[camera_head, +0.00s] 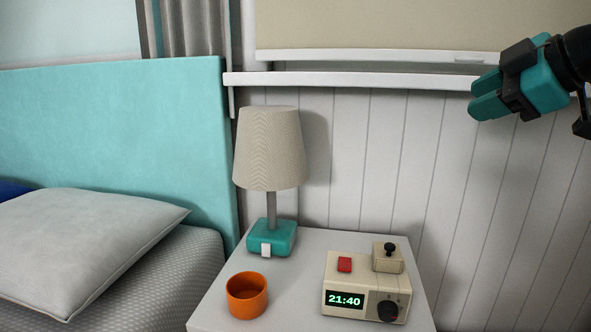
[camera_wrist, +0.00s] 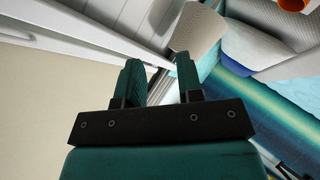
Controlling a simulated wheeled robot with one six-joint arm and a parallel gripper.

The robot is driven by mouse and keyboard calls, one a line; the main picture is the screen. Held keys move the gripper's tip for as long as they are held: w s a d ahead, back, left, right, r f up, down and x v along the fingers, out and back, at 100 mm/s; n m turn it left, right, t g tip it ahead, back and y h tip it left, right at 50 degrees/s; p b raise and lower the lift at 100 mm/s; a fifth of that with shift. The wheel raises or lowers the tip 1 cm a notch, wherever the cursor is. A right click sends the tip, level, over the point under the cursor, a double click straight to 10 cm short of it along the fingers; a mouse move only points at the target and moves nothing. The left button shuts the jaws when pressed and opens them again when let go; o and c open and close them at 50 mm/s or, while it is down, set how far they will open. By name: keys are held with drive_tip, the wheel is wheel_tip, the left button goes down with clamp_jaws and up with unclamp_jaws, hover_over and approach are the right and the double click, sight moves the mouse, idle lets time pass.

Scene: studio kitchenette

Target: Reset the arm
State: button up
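My gripper (camera_head: 482,95) is raised at the upper right of the head view, in front of the wall and high above the nightstand. Its teal fingers point to the left. In the wrist view my gripper (camera_wrist: 158,60) shows two fingers standing apart with nothing between them. It touches nothing that I can see.
A white nightstand (camera_head: 311,254) holds a lamp (camera_head: 270,150), an orange cup (camera_head: 247,295) and a clock box (camera_head: 365,287) reading 21:40. A bed with a grey pillow (camera_head: 85,245) and teal headboard (camera_head: 120,140) is at left. A white ledge (camera_head: 350,80) runs along the wall.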

drive_tip(key=s+a+f+m+g+y, duration=0.1)
drive_tip(key=s+a+f+m+g, duration=0.45)
drive_tip(key=a+f, duration=0.75)
drive_tip(key=s+a+f+m+g+h, duration=0.1)
drive_tip(key=s+a+f+g, duration=0.15)
drive_tip(key=s+f, duration=0.4)
drive_tip(key=s+a+f+m+g+h, duration=0.1)
drive_tip(key=s+a+f+g, duration=0.15)
drive_tip(key=s, duration=0.65)
wheel_tip(320, 180, up, 37)
drive_tip(key=d+p, duration=0.1)
drive_tip(key=p, duration=3.5)
drive_tip(key=shift+w+y+p, duration=0.3)
drive_tip(key=shift+w+p, duration=0.05)
drive_tip(key=shift+w, duration=0.05)
drive_tip(key=shift+f+g, duration=0.1)
drive_tip(key=shift+g, duration=0.15)
